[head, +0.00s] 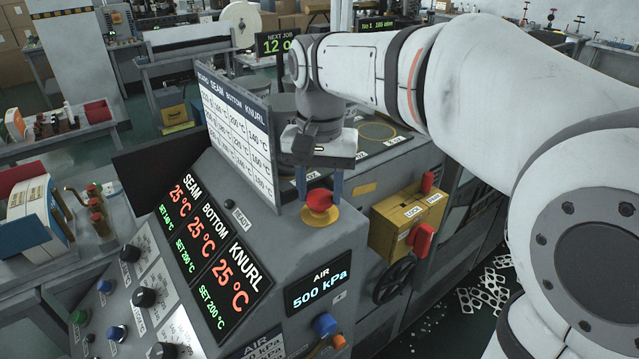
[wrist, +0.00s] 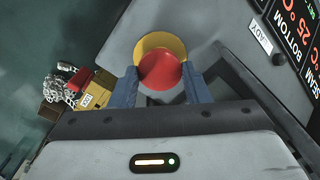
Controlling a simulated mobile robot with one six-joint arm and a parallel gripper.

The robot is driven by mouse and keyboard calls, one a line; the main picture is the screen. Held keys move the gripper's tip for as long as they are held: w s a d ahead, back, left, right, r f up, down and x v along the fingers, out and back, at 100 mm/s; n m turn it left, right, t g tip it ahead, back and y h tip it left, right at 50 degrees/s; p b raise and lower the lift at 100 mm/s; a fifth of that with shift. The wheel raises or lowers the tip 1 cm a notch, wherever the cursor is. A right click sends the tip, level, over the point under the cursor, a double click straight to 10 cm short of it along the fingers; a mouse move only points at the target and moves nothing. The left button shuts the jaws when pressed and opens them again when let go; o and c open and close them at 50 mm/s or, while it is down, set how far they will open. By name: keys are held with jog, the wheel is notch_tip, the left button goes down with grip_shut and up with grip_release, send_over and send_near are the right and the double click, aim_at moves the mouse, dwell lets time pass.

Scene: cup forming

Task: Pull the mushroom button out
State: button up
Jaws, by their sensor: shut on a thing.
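The red mushroom button (head: 319,200) sits on a yellow round base (head: 319,216) at the top of the grey control console. In the wrist view the red cap (wrist: 160,70) lies between the two blue fingers, with the yellow base (wrist: 158,43) behind it. My gripper (head: 321,190) comes down from above and is shut on the cap, one finger on each side.
A temperature board (head: 238,135) stands upright just left of my gripper. A yellow lock box (head: 405,220) with red handles is to the right. Console displays (head: 205,235), knobs (head: 144,297) and a blue air knob (head: 325,324) lie in front.

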aim_at(320, 194)
jog(key=shift+c, duration=1.3)
jog(key=shift+r+p, duration=0.65)
jog(key=shift+r, duration=0.1)
jog(key=shift+w, duration=0.1)
jog(key=o, duration=1.4)
jog(key=shift+f, duration=0.1)
notch_tip(320, 194, up, 8)
jog(key=shift+f, duration=0.1)
